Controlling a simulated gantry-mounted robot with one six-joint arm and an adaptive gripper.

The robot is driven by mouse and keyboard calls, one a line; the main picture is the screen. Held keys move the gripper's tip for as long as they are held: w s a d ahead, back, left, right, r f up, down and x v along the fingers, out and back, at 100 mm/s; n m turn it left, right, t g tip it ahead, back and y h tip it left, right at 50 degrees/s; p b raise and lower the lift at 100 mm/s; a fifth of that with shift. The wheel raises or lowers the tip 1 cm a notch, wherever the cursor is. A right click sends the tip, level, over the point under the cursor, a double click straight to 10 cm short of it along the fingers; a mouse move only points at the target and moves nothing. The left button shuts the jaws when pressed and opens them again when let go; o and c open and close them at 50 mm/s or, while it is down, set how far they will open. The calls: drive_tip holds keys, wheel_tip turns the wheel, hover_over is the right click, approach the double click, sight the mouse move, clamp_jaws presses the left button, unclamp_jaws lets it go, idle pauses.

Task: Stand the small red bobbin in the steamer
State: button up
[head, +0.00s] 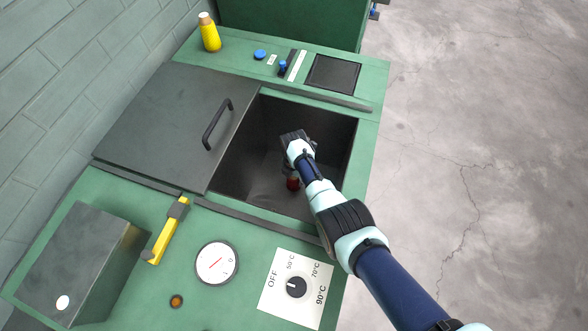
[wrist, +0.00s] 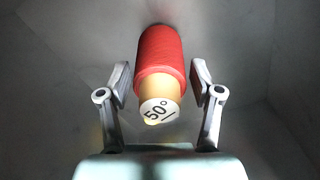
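The small red bobbin (head: 293,184) is inside the open steamer (head: 262,130), low in its dark metal well, below my gripper. In the wrist view the red bobbin (wrist: 160,58) has a tan end with a "50°" label facing the camera. It looks roughly upright; its contact with the floor is not clear. My gripper (wrist: 160,72) has one finger on each side of the bobbin, with narrow gaps showing, so it looks open around it. In the head view my gripper (head: 291,170) reaches down into the well, and my wrist hides its fingers.
The steamer's sliding lid (head: 170,120) with a black handle (head: 217,124) is pushed left. The well's walls stand close around my arm. A dial (head: 296,286) marked OFF, 50, 70 and 90°C, a gauge (head: 217,263) and a yellow bottle (head: 210,36) are on the green top.

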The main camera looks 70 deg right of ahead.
drive_tip(key=shift+o, duration=0.6)
drive_tip(key=shift+r, duration=0.1)
wheel_tip(320, 180, up, 12)
drive_tip(key=p, duration=0.7)
drive_tip(key=shift+r, duration=0.1)
